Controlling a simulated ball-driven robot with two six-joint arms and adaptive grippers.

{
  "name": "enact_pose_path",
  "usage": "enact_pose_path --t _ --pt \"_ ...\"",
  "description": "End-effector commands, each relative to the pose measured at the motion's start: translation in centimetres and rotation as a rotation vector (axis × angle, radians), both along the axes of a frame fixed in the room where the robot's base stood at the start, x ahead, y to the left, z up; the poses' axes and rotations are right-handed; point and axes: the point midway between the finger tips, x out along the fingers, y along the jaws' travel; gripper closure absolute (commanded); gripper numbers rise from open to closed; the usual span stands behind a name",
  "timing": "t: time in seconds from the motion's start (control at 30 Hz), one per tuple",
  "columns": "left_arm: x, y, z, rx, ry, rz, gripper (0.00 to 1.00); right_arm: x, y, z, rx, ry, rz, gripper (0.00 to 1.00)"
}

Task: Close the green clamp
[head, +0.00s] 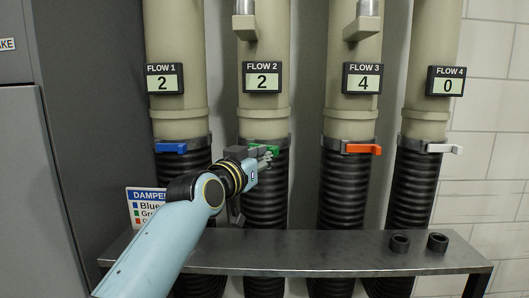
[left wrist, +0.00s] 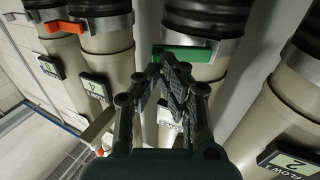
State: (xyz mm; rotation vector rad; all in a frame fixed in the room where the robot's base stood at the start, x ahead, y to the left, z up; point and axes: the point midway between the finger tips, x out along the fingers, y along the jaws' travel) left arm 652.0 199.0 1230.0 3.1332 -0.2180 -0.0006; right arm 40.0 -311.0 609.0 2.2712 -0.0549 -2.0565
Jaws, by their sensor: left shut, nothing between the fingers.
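The green clamp (head: 272,149) sits on the metal collar at the lower end of the FLOW 2 pipe, partly hidden by my left gripper. My left gripper (head: 267,158) is shut and empty, with its fingertips right at the green lever. In the left wrist view the green lever (left wrist: 186,54) lies across the pipe, and the fingertips (left wrist: 166,62) overlap its edge. I cannot tell whether they touch it. My right gripper is not in view.
A blue clamp (head: 171,148) is on the left pipe, an orange clamp (head: 363,149) and a white clamp (head: 444,149) are on the pipes to the right. A metal shelf (head: 320,250) with two dark rings runs below. A damper sign (head: 146,207) stands at left.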

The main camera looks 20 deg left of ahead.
Motion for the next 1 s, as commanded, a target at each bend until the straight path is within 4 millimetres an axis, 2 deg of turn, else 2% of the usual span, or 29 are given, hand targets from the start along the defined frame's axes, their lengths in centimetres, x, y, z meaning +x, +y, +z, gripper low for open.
enact_pose_path --t 0.17,0.5,0.8,1.0 --pt "1.1 -0.2 0.0 0.001 0.0 0.0 1.0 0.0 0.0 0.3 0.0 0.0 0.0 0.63" --pt "1.3 -0.2 -0.1 0.0 0.0 0.001 1.0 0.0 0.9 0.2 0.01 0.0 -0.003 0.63" --pt "4.3 -2.4 -0.2 0.001 0.0 -0.001 1.0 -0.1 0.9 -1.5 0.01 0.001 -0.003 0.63" --pt "4.6 -2.6 0.0 0.001 0.0 0.0 1.0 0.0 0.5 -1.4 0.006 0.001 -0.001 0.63"
